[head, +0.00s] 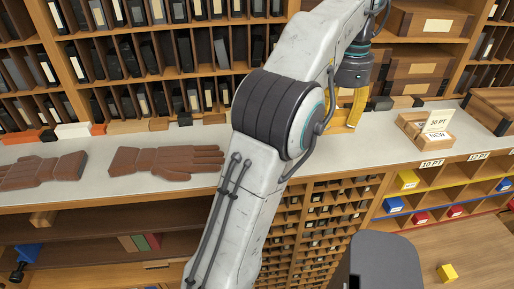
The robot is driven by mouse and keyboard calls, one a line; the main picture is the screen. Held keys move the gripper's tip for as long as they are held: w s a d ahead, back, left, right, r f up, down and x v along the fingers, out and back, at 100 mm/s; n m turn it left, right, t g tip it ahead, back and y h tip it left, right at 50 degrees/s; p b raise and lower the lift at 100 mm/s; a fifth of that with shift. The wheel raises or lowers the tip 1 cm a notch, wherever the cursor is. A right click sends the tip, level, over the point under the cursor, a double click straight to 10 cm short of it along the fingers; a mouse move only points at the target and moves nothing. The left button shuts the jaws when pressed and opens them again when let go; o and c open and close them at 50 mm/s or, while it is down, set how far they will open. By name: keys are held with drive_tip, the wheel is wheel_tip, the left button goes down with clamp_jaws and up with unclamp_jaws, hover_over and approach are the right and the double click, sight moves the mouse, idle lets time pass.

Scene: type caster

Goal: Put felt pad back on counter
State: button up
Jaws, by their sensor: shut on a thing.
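My gripper (355,108) hangs fingers-down at the end of my arm, over the counter (305,136) right of the picture's middle. A yellow finger shows below its dark wrist. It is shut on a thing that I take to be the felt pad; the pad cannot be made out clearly. The counter is a long pale grey top running across the picture. My arm hides part of its middle. I cannot tell whether the held thing touches the counter.
Two brown gloves (170,161) (42,171) lie on the counter at left. A small wooden box with a card (425,130) stands right of my gripper. Small blocks line the back edge. Shelves rise behind. A yellow block (447,272) lies on the floor.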

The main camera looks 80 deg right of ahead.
drive_tip(key=shift+w, duration=0.65)
drive_tip(key=w+f, duration=0.2)
drive_tip(key=w, duration=0.1)
drive_tip(key=w+f, duration=0.2)
drive_tip(key=w, duration=0.2)
drive_tip(key=w+f, duration=0.2)
drive_tip(key=w, duration=0.2)
drive_tip(key=shift+d+f, duration=0.2)
drive_tip(key=shift+f, duration=0.1)
drive_tip(key=shift+f+p, duration=0.45)
drive_tip(key=shift+f, duration=1.6)
drive_tip(key=o, duration=1.1)
drive_tip(key=shift+f, duration=0.1)
drive_tip(key=shift+c, duration=0.2)
wheel_tip(320, 180, up, 12)
drive_tip(key=shift+d, duration=0.1)
